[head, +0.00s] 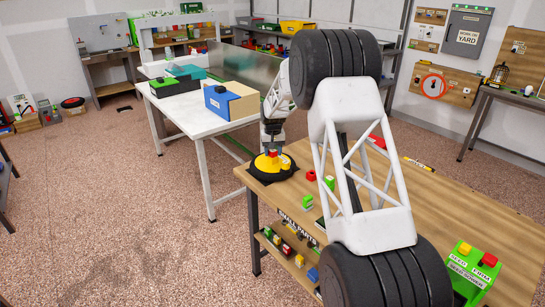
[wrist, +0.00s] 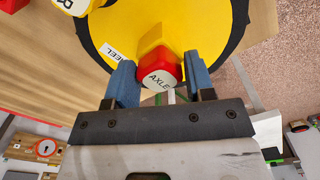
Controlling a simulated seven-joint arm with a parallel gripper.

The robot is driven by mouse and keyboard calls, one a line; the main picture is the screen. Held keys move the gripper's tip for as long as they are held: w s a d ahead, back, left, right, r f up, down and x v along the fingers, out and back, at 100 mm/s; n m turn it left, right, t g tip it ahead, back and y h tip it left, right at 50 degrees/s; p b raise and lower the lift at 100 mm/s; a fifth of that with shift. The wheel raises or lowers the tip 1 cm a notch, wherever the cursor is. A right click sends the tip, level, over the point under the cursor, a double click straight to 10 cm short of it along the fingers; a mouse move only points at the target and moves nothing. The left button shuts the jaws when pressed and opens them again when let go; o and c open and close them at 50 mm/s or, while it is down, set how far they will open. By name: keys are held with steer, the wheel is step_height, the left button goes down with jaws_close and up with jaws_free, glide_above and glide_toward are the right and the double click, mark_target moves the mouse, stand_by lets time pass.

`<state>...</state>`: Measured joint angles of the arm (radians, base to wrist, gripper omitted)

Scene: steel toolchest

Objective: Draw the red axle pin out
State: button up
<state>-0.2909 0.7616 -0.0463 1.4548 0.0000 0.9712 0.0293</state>
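The red axle pin (wrist: 161,72), its white end marked "AXLE", stands at a yellow block on the yellow wheel (wrist: 195,20). The wheel has a black rim and a partly hidden label ending in "EEL". In the head view the pin's red top (head: 271,153) shows on the wheel (head: 262,163) at the bench's far left corner. My gripper (wrist: 160,72) is over the wheel, its blue fingers on either side of the pin. In the head view the fingertips are hard to make out.
The wooden bench (head: 450,205) holds small red and green pieces and a green block with red and yellow buttons (head: 472,270) at the front right. My arm hides part of the bench. A white table (head: 190,115) stands behind.

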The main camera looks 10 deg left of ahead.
steer(key=c, duration=0.4)
steer(key=shift+r, duration=0.8)
steer(key=shift+c, duration=0.2)
stand_by(0.8)
steer(key=shift+r, duration=1.65)
steer(key=shift+d, duration=0.1)
steer(key=s+d, duration=0.2)
steer(key=d, duration=0.6)
steer(key=s+d, duration=0.2)
steer(key=d, duration=0.7)
steer(key=shift+s+r, duration=0.3)
steer(key=shift+r, duration=0.1)
steer(key=shift+d, duration=0.1)
